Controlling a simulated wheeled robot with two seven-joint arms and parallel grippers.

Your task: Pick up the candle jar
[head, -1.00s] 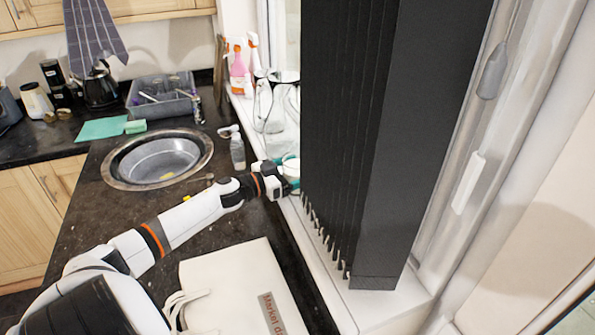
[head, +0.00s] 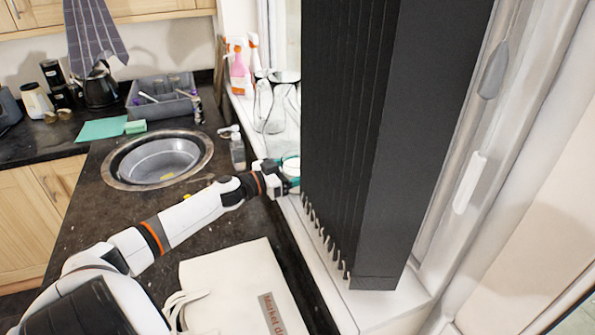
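A small jar with a white top and some teal (head: 291,164), seemingly the candle jar, stands on the white window sill beside the black blind. My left arm reaches in from the left across the dark worktop. My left gripper (head: 284,182) is at the jar's near side, touching or very close to it. Its fingertips are small and partly hidden, so I cannot tell if they are closed on the jar. The blind's edge is close to the right of the jar. My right gripper is not in view.
The tall black blind (head: 375,140) stands close to the right. Clear glassware (head: 270,105) and spray bottles (head: 239,70) stand farther back on the sill. A small bottle (head: 238,152) is near the sink (head: 160,160). A cream bag (head: 235,290) lies on the worktop below my arm.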

